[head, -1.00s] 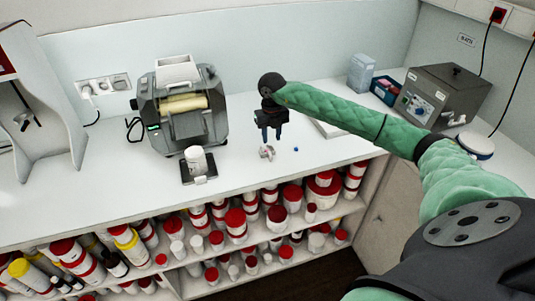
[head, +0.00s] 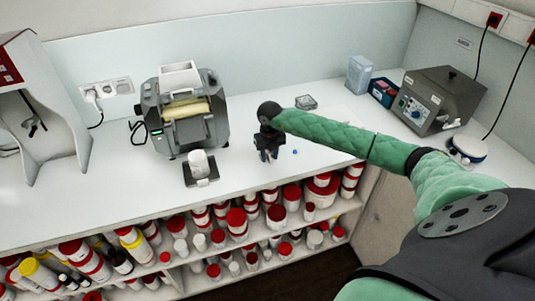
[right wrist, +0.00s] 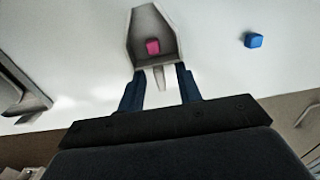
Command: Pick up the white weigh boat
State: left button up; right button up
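The white weigh boat (right wrist: 139,57) lies on the white bench top with a pink cube (right wrist: 153,46) in it. Its narrow spout end points toward my right gripper (right wrist: 159,76). In the right wrist view the two blue fingers are open, one on each side of that end, with gaps between. In the head view my right gripper (head: 267,155) points down, low over the bench, and hides most of the boat. My left gripper is in neither view.
A small blue cube (right wrist: 253,40) lies right of the boat. The roller mill (head: 184,112) and a white jar (head: 198,163) on a dark scale (head: 201,180) stand left. A grey box device (head: 440,100) stands right. Shelves of tubs lie below the bench edge.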

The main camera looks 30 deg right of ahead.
jog(key=shift+f, duration=0.15)
grip_shut()
dwell(0.4)
